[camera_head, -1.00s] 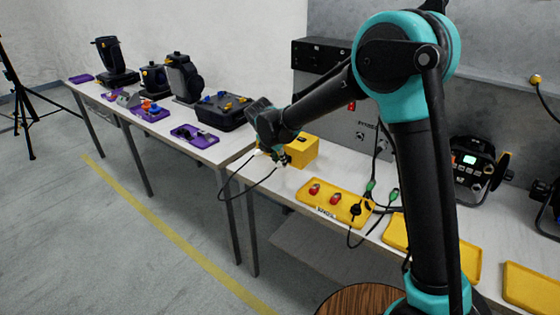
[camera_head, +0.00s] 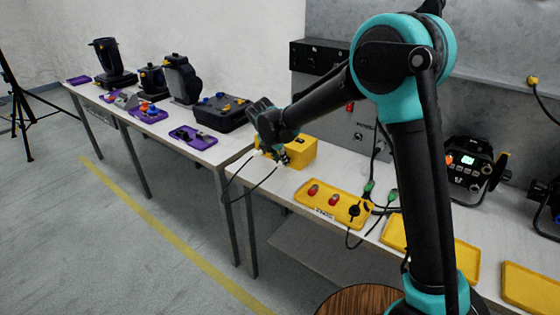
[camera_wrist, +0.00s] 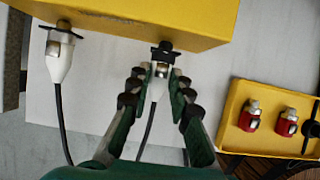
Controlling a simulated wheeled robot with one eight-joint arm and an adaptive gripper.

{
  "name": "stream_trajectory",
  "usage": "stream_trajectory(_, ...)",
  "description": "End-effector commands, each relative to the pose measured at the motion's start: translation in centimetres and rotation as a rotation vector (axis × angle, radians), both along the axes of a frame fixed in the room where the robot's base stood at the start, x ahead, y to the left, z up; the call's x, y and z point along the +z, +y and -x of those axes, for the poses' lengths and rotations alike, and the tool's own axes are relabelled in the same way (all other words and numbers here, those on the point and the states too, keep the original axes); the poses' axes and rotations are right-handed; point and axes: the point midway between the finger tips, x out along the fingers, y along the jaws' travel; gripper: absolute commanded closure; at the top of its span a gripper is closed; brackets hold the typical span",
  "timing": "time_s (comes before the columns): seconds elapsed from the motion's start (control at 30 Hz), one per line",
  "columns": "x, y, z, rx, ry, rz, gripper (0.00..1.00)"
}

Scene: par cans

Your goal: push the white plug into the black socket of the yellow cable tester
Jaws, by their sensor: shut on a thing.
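The yellow cable tester (camera_head: 300,152) stands on the white bench; its side fills the top of the wrist view (camera_wrist: 150,25). A black socket (camera_wrist: 164,48) sticks out of that side. My gripper (camera_wrist: 158,78) is shut on the white plug (camera_wrist: 156,88), whose black cable trails downward. The plug points at the socket, and its metal nose is right at the socket's mouth. I cannot tell how deep it sits. In the head view my gripper (camera_head: 281,159) is at the tester's near side. A second white plug (camera_wrist: 60,60) sits at another black socket on the left.
A yellow tray (camera_head: 333,205) with red connectors (camera_wrist: 287,124) lies right of the tester. Black cables (camera_head: 238,200) loop over the bench's front edge. A black case (camera_head: 222,116) and a purple tray (camera_head: 194,137) stand on the left bench.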

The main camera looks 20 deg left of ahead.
Motion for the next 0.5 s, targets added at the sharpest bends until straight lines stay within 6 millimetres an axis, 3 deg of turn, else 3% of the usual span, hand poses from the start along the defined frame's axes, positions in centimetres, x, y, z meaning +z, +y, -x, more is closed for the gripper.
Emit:
stream_trajectory(0.17, 0.0, -0.01, -0.03, 0.0, 0.0, 0.0, 1.0)
stream_trajectory(0.2, 0.0, -0.01, -0.03, 0.0, 0.0, 0.0, 0.75)
stream_trajectory(0.37, 0.01, -0.01, -0.02, 0.0, 0.0, 0.0, 0.56)
stream_trajectory(0.5, 0.0, 0.0, -0.01, 0.0, 0.0, 0.0, 0.56)
